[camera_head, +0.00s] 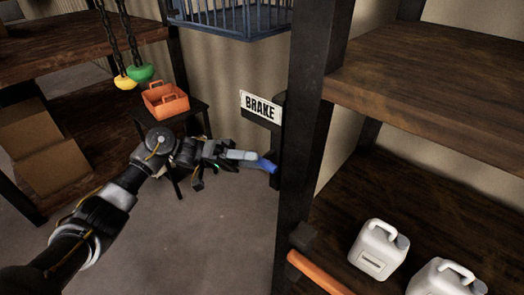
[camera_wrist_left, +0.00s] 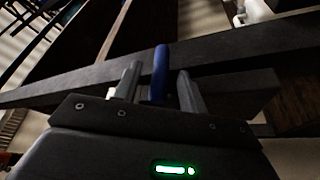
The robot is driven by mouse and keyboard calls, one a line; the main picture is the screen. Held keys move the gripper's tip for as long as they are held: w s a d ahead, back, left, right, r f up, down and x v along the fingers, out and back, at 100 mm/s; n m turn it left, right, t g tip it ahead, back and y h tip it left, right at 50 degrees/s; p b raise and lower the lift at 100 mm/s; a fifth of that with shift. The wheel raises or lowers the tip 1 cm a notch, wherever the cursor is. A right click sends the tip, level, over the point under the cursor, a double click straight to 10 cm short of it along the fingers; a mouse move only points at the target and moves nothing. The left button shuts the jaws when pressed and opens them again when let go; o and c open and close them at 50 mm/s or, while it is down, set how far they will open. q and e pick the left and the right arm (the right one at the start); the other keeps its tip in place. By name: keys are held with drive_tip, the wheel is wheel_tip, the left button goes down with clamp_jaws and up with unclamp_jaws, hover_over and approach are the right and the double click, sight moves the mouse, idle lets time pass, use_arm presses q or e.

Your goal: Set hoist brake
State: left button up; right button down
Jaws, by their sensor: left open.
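The brake lever's blue handle (camera_head: 267,164) sticks out from a dark post below the white BRAKE sign (camera_head: 261,107). My left gripper (camera_head: 257,159) reaches it from the left in the head view. In the left wrist view the blue handle (camera_wrist_left: 160,72) stands between the two grey fingers of my left gripper (camera_wrist_left: 159,80). The fingers are open, with a gap visible on each side of the handle. The lever's base is partly hidden behind the gripper and the post. My right gripper is not in view.
A dark upright shelf post (camera_head: 305,130) stands just right of the handle. Shelves with white jugs (camera_head: 379,248) are at right. An orange bar (camera_head: 318,272) juts out low.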

sight(261, 162)
use_arm(q)
drive_tip(key=shift+p+x, duration=0.45)
drive_tip(key=shift+x, duration=1)
clamp_jaws()
